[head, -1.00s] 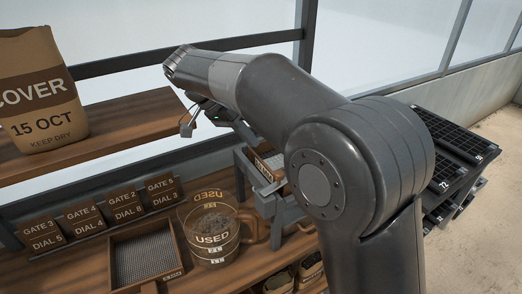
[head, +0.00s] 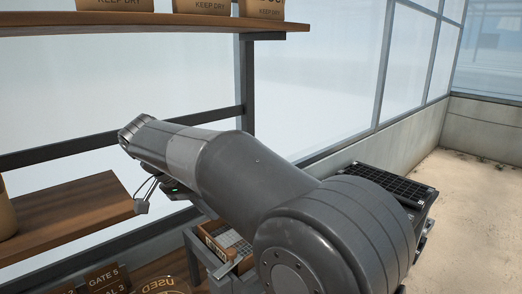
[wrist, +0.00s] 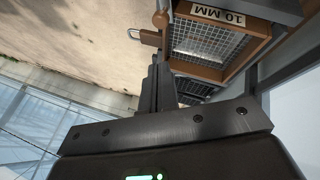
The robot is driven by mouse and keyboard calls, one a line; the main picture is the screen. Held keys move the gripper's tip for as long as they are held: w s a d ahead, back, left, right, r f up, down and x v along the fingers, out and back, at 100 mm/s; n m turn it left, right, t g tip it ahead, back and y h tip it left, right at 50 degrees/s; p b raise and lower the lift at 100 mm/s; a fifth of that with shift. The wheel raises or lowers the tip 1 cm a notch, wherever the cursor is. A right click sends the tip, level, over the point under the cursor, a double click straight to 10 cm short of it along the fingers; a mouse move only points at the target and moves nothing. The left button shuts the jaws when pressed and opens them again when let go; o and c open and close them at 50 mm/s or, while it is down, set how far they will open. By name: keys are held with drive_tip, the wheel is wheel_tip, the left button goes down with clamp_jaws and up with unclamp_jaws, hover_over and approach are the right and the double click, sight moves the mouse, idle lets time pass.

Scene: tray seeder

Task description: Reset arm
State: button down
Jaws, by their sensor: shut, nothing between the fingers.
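My gripper (wrist: 155,85) shows in the wrist view with its dark fingers shut and nothing between them. The fingers point up the picture, just left of a framed mesh screen (wrist: 212,42) labelled 10 MM; I cannot tell the distance between them. In the head view my arm reaches from the lower right to the upper left, bent at a large round joint. The fingertips are not clear there.
A wooden-framed box (head: 212,236) sits on a grey stand beneath my arm. A black cell tray (head: 385,184) lies right of it. A wooden shelf (head: 85,215) is at left, another (head: 150,25) above. Bare floor (head: 465,190) lies right.

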drive_tip(key=s+d+f+n+t+y, duration=0.1)
drive_tip(key=s+d+n+y, duration=0.15)
drive_tip(key=s+d, duration=0.65)
drive_tip(key=s+d+f+n+t+y, duration=0.1)
drive_tip(key=s+d+f+n+y, duration=0.15)
drive_tip(key=d, duration=1.25)
drive_tip(key=s+d+f+t+y, duration=0.1)
drive_tip(key=s+d+f+t, duration=0.1)
drive_tip(key=s+d+f, duration=0.3)
drive_tip(key=shift+s+d, duration=0.15)
drive_tip(key=shift+s, duration=0.95)
